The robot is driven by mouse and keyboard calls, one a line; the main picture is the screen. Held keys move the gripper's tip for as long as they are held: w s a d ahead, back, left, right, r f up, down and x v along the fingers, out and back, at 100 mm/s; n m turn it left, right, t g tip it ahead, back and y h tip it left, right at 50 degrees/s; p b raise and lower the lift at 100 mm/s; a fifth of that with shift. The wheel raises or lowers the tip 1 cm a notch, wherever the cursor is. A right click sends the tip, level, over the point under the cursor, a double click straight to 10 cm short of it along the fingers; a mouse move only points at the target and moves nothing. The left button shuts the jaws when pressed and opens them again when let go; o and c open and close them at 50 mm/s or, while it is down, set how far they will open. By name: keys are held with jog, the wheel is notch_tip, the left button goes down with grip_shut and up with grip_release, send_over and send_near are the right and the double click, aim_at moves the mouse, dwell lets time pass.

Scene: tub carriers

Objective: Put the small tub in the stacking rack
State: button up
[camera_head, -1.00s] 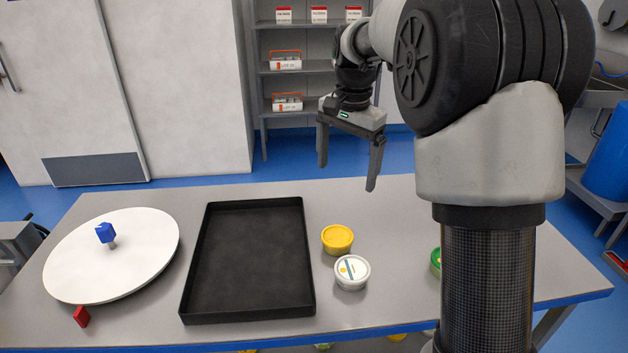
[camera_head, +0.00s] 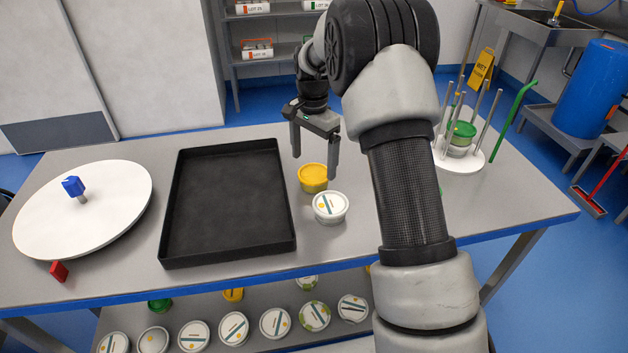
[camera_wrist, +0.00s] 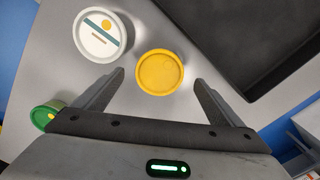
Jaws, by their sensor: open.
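A yellow-lidded tub (camera_head: 313,177) stands on the table, right of the black tray. A white-lidded tub (camera_head: 330,207) stands just in front of it; in the wrist view the yellow tub (camera_wrist: 160,72) looks smaller than the white one (camera_wrist: 103,34). My gripper (camera_head: 315,163) is open and empty, pointing down over the yellow tub. In the wrist view the yellow tub shows between the spread fingers, apart from both. The stacking rack (camera_head: 470,160) is a white round base with upright posts at the table's right; a green-lidded tub (camera_head: 461,133) sits among them.
A black tray (camera_head: 228,205) and a white disc (camera_head: 85,215) with a blue-topped knob fill the left. A red block (camera_head: 59,271) lies by the disc. Another green tub (camera_wrist: 45,115) stands near my arm. Several tubs are on the lower shelf.

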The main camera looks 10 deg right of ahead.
aim_at(314, 173)
jog(key=shift+d+f+b, duration=0.1)
jog(key=shift+f+b, duration=0.2)
jog(key=shift+f, duration=2.5)
jog(key=shift+r, duration=0.1)
jog(key=c, duration=1.4)
